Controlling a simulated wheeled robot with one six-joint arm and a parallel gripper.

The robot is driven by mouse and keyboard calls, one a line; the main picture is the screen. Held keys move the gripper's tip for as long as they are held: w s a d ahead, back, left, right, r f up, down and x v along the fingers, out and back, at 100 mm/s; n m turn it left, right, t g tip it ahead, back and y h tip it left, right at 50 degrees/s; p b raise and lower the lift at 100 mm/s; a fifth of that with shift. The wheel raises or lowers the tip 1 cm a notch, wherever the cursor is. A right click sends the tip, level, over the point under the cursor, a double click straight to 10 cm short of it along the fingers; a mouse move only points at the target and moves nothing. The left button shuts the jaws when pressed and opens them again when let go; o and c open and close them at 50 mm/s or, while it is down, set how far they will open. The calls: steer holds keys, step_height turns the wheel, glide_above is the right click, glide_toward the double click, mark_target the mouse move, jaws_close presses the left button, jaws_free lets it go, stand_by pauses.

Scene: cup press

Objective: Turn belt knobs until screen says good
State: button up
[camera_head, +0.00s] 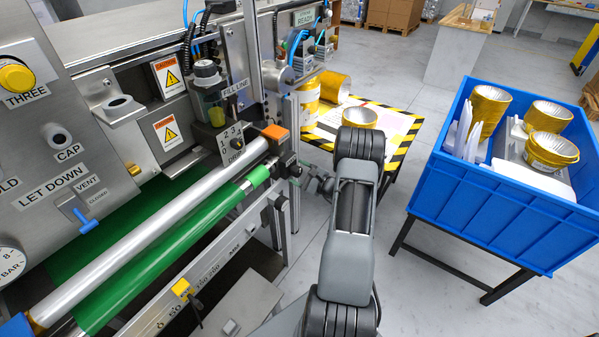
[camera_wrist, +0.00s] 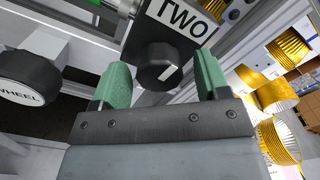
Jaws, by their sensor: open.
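In the wrist view, a round black knob (camera_wrist: 158,70) with a pale pointer line sits below a white plate marked TWO (camera_wrist: 183,14). My gripper (camera_wrist: 162,78) is open, with one green fingertip on each side of the knob; I see no contact, and the depth between them is unclear. A larger black knob marked WHEEL (camera_wrist: 26,91) is at the left. In the head view, the green belt (camera_head: 150,265) runs along the machine's front. A small display (camera_head: 303,17) at the top seems to read READY.
A blue crate (camera_head: 490,190) with gold-banded cups stands on a black stand at right. A striped table (camera_head: 400,150) with more cups is beyond my arm. A silver roller (camera_head: 150,250) lies beside the belt. Grey floor is clear between the arm and crate.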

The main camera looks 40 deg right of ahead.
steer(key=shift+w+a, duration=0.1)
steer(key=shift+w, duration=0.1)
steer(key=shift+c, duration=0.4)
steer(key=c, duration=0.7)
steer(key=shift+d, duration=0.2)
steer(key=shift+c, duration=0.8)
steer(key=shift+a, duration=0.15)
steer(key=shift+m+b, duration=0.6)
steer(key=shift+m, duration=1)
steer(key=m, duration=0.4)
steer(key=shift+m, duration=0.7)
